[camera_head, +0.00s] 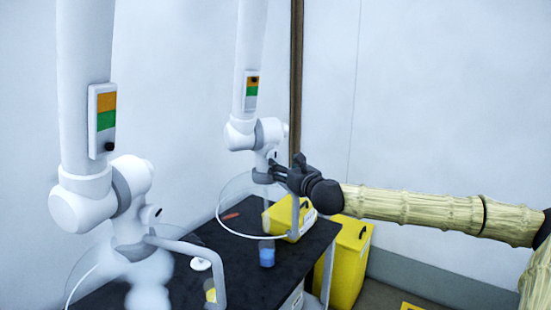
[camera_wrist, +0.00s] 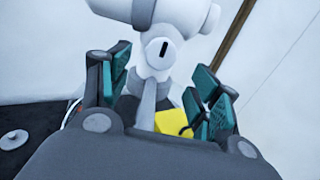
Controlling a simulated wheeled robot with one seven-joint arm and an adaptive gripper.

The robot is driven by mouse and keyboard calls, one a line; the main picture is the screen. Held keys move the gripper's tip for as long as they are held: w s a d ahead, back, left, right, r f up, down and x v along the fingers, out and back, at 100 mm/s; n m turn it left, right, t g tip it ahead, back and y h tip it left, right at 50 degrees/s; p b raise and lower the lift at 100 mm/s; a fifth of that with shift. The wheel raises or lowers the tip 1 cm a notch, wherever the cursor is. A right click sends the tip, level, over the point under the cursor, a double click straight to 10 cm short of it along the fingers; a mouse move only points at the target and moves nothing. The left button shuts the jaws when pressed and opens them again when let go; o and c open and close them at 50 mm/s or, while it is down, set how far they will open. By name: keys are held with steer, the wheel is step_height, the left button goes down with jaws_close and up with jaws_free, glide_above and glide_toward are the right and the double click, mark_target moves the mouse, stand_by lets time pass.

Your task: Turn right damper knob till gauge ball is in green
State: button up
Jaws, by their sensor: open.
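The right damper knob (camera_wrist: 157,53) is a white round cap with a dark slot, nearly upright, on the right white extraction arm (camera_head: 250,60). In the wrist view it is ahead of my fingers, toward the upper middle of the gap. My gripper (camera_head: 277,170) is open beside the right arm's joint, its fingers (camera_wrist: 165,88) apart with nothing gripped. In the head view the gripper partly hides the knob area, and contact cannot be told. The right gauge (camera_head: 251,92) has orange above green. Its dark ball (camera_head: 253,79) appears in the orange, near the top.
A black table (camera_head: 240,262) holds a blue cup (camera_head: 267,256) and a yellow container (camera_head: 283,219). A yellow bin (camera_head: 349,262) stands right. A brown pole (camera_head: 296,80) rises behind.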

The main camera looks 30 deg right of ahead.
mark_target(276, 159)
steer(key=shift+w+d+p, duration=0.2)
steer(key=shift+w+p, duration=0.1)
steer(key=shift+w, duration=0.85)
steer(key=shift+w+d+p, duration=0.15)
steer(key=shift+w+p, duration=0.1)
steer(key=shift+w, duration=0.9)
steer(key=shift+w+d+p, duration=0.2)
steer(key=shift+w+p, duration=0.1)
steer(key=shift+w, duration=0.85)
steer(key=c, duration=1)
